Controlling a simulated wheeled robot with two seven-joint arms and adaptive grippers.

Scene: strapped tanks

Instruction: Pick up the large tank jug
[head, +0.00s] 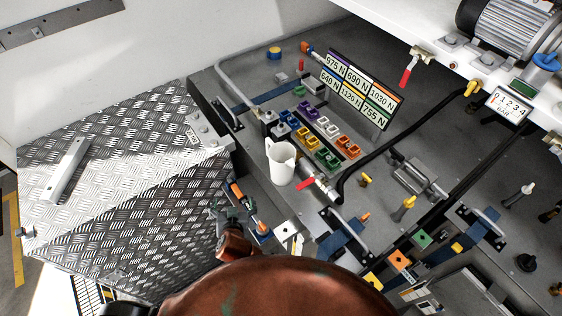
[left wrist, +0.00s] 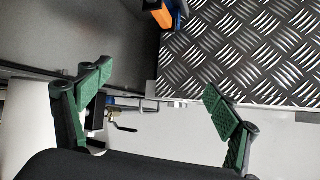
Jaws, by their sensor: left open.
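The large tank jug is most likely the white handled jug (head: 281,163), standing upright on the dark deck near the middle of the head view. My left gripper (head: 234,214) is below and left of it, beside the tread-plate box, apart from the jug. In the left wrist view my left gripper (left wrist: 158,80) has its green-padded fingers spread wide with nothing between them. A white rounded surface (left wrist: 25,120) shows at the left edge there; I cannot tell whether it is the jug. My right gripper is not in view.
A tread-plate box (head: 130,180) stands left of the jug. An orange-and-blue bar (head: 237,190) is close to my left gripper. Several coloured clips (head: 307,138) lie right of the jug, before a sign board (head: 362,88). A red-handled valve (head: 306,184) and black hose (head: 385,143) are nearby.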

